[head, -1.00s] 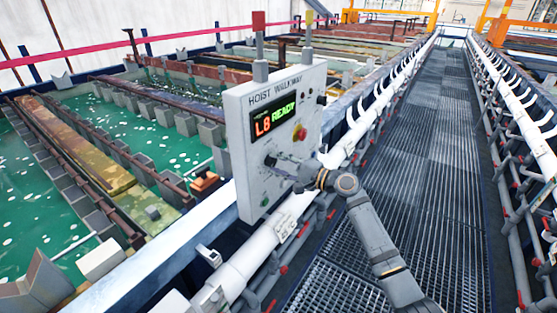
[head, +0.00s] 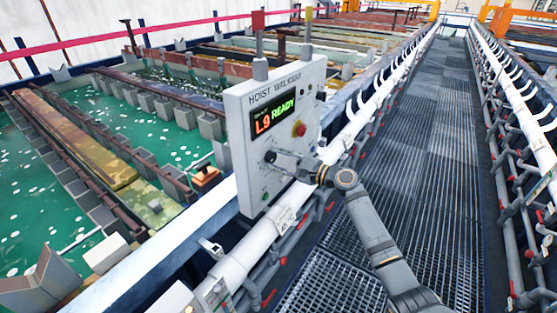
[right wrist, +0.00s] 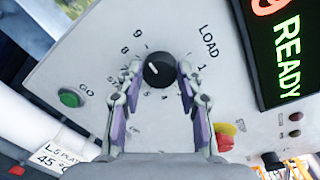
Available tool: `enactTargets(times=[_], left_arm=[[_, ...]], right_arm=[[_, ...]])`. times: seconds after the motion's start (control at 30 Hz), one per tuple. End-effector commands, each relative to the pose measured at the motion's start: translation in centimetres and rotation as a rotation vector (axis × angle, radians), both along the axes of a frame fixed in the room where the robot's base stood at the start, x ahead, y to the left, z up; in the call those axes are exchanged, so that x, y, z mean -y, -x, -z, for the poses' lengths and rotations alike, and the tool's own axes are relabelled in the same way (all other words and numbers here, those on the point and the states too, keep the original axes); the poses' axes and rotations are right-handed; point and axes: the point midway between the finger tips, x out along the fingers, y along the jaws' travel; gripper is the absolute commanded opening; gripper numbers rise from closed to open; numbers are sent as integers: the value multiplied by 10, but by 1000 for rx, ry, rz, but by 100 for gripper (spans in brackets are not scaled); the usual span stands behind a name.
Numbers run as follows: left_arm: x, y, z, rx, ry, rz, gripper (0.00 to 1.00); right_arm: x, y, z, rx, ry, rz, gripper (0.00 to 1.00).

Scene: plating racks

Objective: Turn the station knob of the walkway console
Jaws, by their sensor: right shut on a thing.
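The walkway console (head: 235,150) is a pale grey box headed HOIST WALKWAY, standing at the walkway's left edge. In the right wrist view the two fingers of this gripper (right wrist: 158,76) are shut on the knob, one on each side. My left gripper is not in view.
A green button (right wrist: 69,98) and a red-and-yellow stop button (head: 299,129) are on the same panel. A white pipe rail (head: 250,258) runs below the console. The grated walkway (head: 420,140) is clear. Green tanks (head: 105,120) lie to the left.

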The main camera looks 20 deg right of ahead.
Motion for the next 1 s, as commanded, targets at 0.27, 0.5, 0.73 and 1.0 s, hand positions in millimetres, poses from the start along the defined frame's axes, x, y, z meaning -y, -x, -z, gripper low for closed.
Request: enactTargets(times=[0.27, 0.5, 0.73, 1.0], left_arm=[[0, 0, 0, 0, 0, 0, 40], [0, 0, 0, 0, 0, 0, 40], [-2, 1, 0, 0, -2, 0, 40], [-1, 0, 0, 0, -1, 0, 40]], right_arm=[[0, 0, 0, -1, -2, 0, 41], [0, 0, 0, -1, -1, 0, 60], [2, 2, 0, -1, 1, 0, 60], [36, 43, 0, -5, 10, -1, 60]])
